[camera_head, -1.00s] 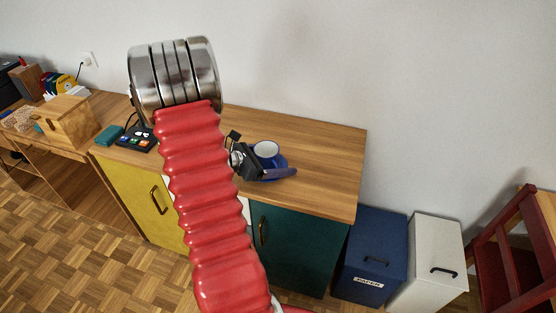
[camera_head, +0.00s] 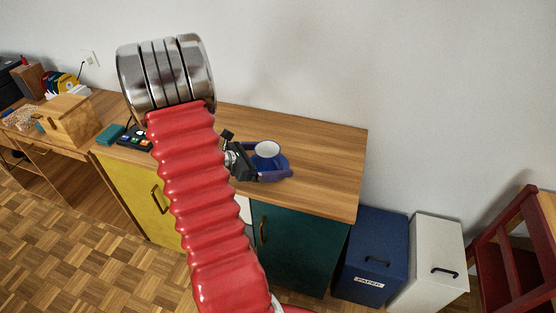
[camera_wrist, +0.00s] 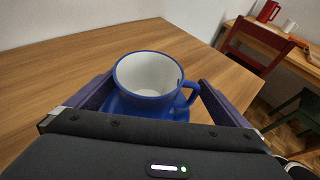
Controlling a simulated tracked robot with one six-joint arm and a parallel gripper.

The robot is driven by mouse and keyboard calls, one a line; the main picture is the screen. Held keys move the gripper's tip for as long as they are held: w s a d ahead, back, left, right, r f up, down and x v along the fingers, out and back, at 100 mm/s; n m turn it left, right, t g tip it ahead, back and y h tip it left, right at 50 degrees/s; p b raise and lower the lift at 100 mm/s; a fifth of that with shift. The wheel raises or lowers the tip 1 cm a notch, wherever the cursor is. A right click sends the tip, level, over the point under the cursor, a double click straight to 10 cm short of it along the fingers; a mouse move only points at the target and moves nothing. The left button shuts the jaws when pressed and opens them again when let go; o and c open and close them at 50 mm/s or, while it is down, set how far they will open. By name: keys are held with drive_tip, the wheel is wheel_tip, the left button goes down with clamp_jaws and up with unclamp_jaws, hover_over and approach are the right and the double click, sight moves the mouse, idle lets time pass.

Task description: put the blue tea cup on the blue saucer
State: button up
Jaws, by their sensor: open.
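The blue tea cup (camera_wrist: 148,88), white inside, stands upright on the blue saucer (camera_wrist: 122,106) in the wrist view, its handle to the right. In the head view the cup (camera_head: 267,150) and saucer are on the wooden worktop, partly hidden by my gripper. My gripper (camera_wrist: 157,93) is open, with one purple finger on each side of the cup. In the wrist view a gap shows at the left; the right finger is close to the handle, and I cannot tell if it touches.
The worktop (camera_head: 325,150) is clear right of the saucer. A black device with coloured buttons (camera_head: 134,137) and a wooden box (camera_head: 72,120) are to the left.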

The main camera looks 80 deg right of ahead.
drive_tip(key=v, duration=0.9)
drive_tip(key=shift+w+a+r, duration=0.1)
drive_tip(key=shift+w+r, duration=0.05)
drive_tip(key=shift+w, duration=0.05)
idle(0.5)
drive_tip(key=shift+w+a+r, duration=0.1)
drive_tip(key=shift+w+a, duration=0.05)
drive_tip(key=w+a+r+m+t+y, duration=0.2)
drive_tip(key=w+a+r+t+y, duration=0.1)
drive_tip(key=a, duration=1.2)
drive_tip(key=w+a+r+m+t+y, duration=0.3)
drive_tip(key=w+a+r+t, duration=0.2)
drive_tip(key=a, duration=1)
drive_tip(key=w+a+r+m+t+y, duration=0.3)
drive_tip(key=a+r+t, duration=0.3)
drive_tip(key=a, duration=0.9)
drive_tip(key=shift+w+a+r+t, duration=0.25)
drive_tip(key=shift+w+t, duration=0.35)
drive_tip(key=shift+t, duration=0.3)
